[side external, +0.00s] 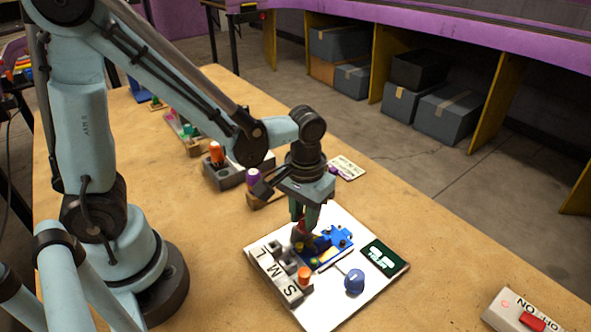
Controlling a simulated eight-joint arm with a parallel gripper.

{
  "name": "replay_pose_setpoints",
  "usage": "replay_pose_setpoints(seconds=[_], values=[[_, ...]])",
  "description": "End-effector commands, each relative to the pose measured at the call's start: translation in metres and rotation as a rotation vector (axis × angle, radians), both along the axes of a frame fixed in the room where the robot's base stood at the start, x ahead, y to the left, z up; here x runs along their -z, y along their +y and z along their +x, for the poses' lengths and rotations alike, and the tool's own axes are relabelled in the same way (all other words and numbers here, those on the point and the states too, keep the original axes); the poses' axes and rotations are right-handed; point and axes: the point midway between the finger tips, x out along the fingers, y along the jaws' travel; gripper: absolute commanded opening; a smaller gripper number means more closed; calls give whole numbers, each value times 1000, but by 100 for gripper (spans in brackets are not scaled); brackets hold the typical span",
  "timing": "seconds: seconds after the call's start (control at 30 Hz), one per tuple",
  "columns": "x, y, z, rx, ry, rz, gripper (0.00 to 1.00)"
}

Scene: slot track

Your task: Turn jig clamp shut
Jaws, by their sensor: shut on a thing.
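The jig is a blue, irregular plate (336,239) with small yellowish parts, lying on a white board (335,305). My gripper (303,228) points down over the left end of the jig. Its fingers are shut on a small dark red part (298,237), which looks like the clamp's handle. The fingers hide much of this part, so I cannot tell how far the clamp is turned.
On the board are grey blocks marked L, M and S (276,270), an orange cylinder (304,275), a blue knob (354,281) and a dark green panel (380,257). A switch box (520,315) is at front right. Grey holders with coloured pegs (217,155) stand behind.

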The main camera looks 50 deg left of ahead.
Motion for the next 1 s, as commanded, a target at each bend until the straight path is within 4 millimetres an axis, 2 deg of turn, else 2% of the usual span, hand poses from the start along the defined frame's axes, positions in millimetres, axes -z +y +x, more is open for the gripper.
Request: replay_pose_setpoints(seconds=[0.37, 1.0], values=[[0, 1, 0, 203, 4, -1, 0], [0, 2, 0, 807, 5, -1, 0]])
